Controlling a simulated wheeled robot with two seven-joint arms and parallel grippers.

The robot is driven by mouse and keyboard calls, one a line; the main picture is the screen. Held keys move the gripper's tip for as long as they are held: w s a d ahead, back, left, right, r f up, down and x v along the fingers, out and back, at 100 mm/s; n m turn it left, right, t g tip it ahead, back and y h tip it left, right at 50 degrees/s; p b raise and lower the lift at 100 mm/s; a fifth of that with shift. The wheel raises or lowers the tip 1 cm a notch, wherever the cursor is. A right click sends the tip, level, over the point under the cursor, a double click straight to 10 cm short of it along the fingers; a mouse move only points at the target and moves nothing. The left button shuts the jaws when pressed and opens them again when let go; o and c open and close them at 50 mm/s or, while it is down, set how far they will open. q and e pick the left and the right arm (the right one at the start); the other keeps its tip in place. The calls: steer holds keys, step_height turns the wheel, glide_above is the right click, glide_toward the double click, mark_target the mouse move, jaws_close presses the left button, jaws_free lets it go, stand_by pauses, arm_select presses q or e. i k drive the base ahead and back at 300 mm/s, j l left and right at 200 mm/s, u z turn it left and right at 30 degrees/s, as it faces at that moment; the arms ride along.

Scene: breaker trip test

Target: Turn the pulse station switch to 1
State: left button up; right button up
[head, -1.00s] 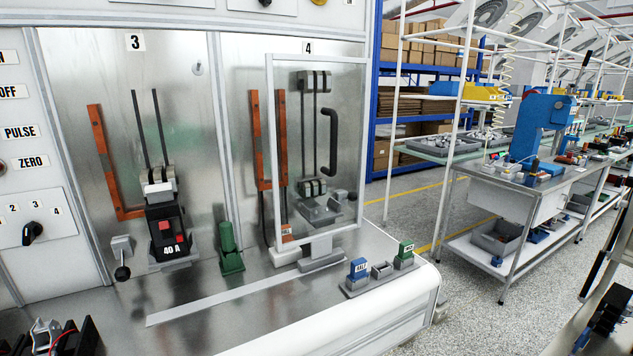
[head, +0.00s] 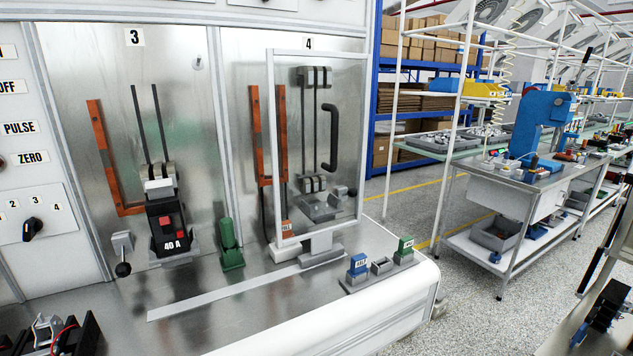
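The pulse station switch (head: 32,229) is a small black rotary knob on a pale plate at the far left of the head view. The digits 2, 3 and 4 show above it. Neither of my grippers can be made out in the head view, and nothing touches the knob.
Bay 3 holds a black 40 A breaker (head: 167,228). Bay 4 has a clear framed door (head: 331,110) with a black handle. A green block (head: 231,244) and a tray (head: 379,272) of tags stand on the ledge. Wired black parts (head: 70,335) lie at the lower left.

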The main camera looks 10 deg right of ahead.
mark_target(33, 226)
steer(key=u, duration=1.35)
